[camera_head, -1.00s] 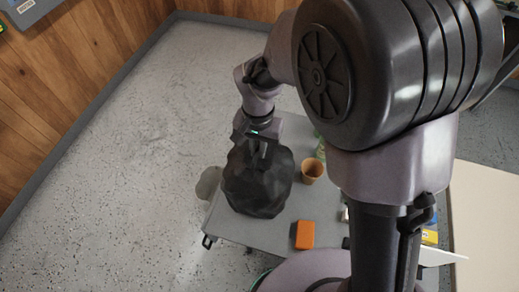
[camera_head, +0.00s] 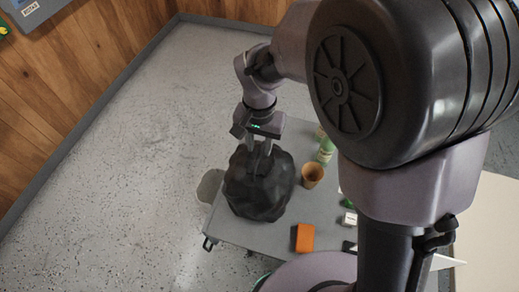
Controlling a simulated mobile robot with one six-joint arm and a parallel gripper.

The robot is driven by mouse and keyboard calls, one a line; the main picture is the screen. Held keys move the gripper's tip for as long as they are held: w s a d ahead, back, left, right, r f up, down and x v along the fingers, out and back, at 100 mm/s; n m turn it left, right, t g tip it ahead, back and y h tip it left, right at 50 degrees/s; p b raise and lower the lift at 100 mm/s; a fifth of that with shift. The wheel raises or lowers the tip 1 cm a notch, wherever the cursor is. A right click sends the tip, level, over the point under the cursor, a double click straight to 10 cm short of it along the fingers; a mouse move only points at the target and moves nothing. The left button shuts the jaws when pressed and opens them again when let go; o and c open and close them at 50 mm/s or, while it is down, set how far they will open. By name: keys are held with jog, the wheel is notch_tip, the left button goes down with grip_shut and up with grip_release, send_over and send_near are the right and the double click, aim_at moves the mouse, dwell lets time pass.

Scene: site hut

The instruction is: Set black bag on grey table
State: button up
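The black bag (camera_head: 258,190), a dark faceted lump, rests on the left part of the grey table (camera_head: 262,232). My gripper (camera_head: 260,160) is right above the bag, pointing down. Its two fingers are spread apart at the bag's top. I see no part of the bag pinched between them, though the fingertips are hard to make out against the dark surface. My arm covers the right part of the table.
A brown cup (camera_head: 312,175) stands close to the bag's right. A green bottle (camera_head: 325,150) is behind it. An orange block (camera_head: 304,238) and a small white box (camera_head: 349,219) lie nearer the front. Open floor lies left of the table.

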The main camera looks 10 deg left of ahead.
notch_tip(320, 180, up, 8)
jog(key=p, duration=0.2)
jog(key=s+d+r+m+t+y, duration=0.2)
jog(key=s+d+r, duration=0.2)
jog(key=d+r, duration=0.6)
jog(key=s+d+r+m+t, duration=0.1)
jog(key=s+d+t, duration=0.2)
jog(key=s+d, duration=0.5)
jog(key=shift+s+d+r+t, duration=0.3)
jog(key=shift+d+r+t, duration=0.1)
jog(key=shift+d, duration=0.35)
